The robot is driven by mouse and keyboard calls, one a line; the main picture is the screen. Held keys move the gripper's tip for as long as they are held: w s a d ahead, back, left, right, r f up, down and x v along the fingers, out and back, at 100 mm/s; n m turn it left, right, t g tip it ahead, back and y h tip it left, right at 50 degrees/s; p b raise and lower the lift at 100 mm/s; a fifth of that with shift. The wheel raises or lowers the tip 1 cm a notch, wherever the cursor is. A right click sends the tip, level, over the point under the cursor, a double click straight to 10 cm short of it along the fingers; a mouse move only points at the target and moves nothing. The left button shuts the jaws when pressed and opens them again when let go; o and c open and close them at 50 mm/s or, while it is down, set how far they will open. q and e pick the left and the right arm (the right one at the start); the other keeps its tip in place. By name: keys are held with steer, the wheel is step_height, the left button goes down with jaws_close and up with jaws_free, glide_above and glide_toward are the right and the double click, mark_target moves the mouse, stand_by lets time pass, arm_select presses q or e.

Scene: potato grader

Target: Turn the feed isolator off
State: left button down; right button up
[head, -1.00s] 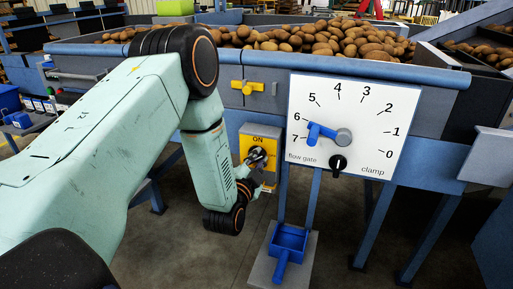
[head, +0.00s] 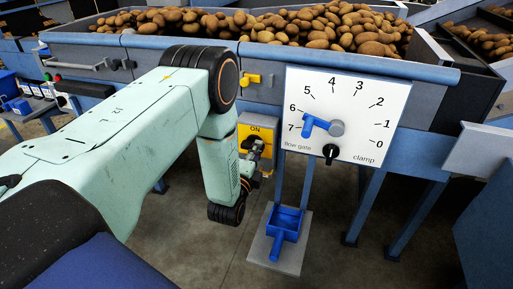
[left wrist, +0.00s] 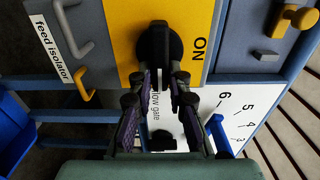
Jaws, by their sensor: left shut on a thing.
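The feed isolator is a yellow panel (head: 246,132) marked ON, with a black knob (left wrist: 160,42) in the left wrist view. In that view the panel appears turned sideways, with ON beside the knob. My left gripper (head: 254,148) is at the front of the panel. In the left wrist view its two fingers (left wrist: 166,80) close on the knob from both sides. The fingers hide part of the knob, so its exact angle is hard to tell. A "feed isolator" label (left wrist: 52,48) sits on the grey panel beside the yellow one. My right gripper is not in view.
Right of the isolator is a white dial board (head: 350,105) with a blue flow gate pointer (head: 316,123) near 7 and a black clamp knob (head: 331,153). A yellow latch (head: 250,79) is above. Potatoes (head: 330,25) fill the hopper.

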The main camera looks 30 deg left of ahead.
arm_select(q)
steer(key=shift+a, duration=0.1)
stand_by(0.4)
steer(key=c, duration=1.3)
jaws_free()
steer(key=v, duration=1.2)
